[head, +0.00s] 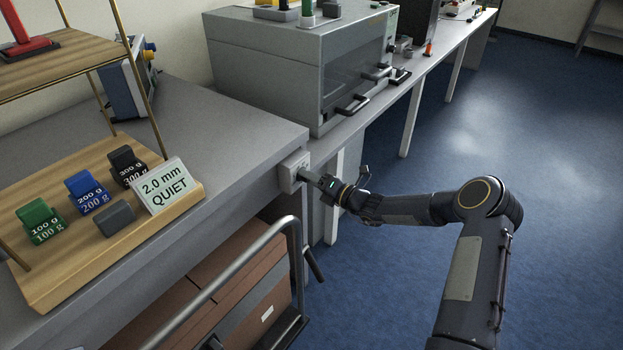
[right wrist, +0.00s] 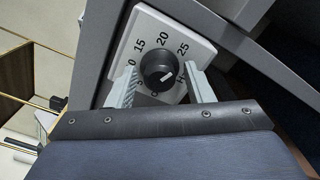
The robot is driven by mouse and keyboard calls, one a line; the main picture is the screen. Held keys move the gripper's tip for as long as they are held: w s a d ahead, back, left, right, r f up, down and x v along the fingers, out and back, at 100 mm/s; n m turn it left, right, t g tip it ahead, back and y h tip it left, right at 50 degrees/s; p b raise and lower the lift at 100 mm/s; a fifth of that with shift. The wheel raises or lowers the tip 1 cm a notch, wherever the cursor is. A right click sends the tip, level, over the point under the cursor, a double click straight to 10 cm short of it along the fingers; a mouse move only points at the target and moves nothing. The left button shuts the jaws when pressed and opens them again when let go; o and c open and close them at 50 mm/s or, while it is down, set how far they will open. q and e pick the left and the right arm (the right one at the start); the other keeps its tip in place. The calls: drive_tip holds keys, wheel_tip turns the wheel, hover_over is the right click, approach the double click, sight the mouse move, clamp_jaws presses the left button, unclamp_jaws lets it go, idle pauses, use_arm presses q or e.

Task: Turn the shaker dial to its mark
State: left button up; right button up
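The dial is a round black knob (right wrist: 157,72) with a short pale pointer line, on a white plate (right wrist: 124,50) printed with 15, 20 and 25; the fingers partly cover other numbers. In the head view the plate (head: 289,174) is on the front of the bench near its corner, its face mostly turned away. My right gripper (right wrist: 160,68) is at the plate with one finger on each side of the knob. Gaps seem to show between fingers and knob, so it looks open around it. In the head view my right gripper (head: 312,179) reaches the plate from the right. My left gripper is not in view.
A sign reading "2.0 mm QUIET" (head: 165,186) stands on a wooden stand (head: 90,262) with green, blue and black weights. A large grey cabinet (head: 262,70) stands on the bench behind. A metal rail (head: 222,283) runs below the bench front. The blue floor at right is clear.

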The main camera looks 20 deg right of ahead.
drive_tip(key=shift+o, duration=0.2)
drive_tip(key=shift+s+d, duration=0.1)
drive_tip(key=v, duration=0.7)
drive_tip(key=shift+s+d, duration=0.15)
drive_tip(key=shift+s, duration=0.1)
